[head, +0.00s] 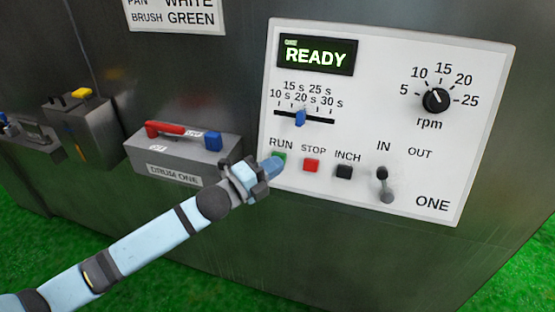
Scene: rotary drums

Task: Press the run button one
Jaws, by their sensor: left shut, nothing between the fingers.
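The white control panel (346,210) marked ONE is on the dark metal machine. Its green RUN button (279,155) sits at the panel's left, under the RUN label and partly hidden by my gripper. My left gripper (274,166) is shut and empty, with its blue fingertips at the lower edge of the RUN button. I cannot tell whether they touch it. The display (316,56) above reads ONE READY in green. My right gripper is not in view.
Right of RUN are the red STOP button (312,165), the black INCH button (344,171) and the IN/OUT lever (384,183). A blue slider (300,117) and the rpm knob (436,100) sit above. A grey DRUM ONE box (180,158) with a red handle is at left.

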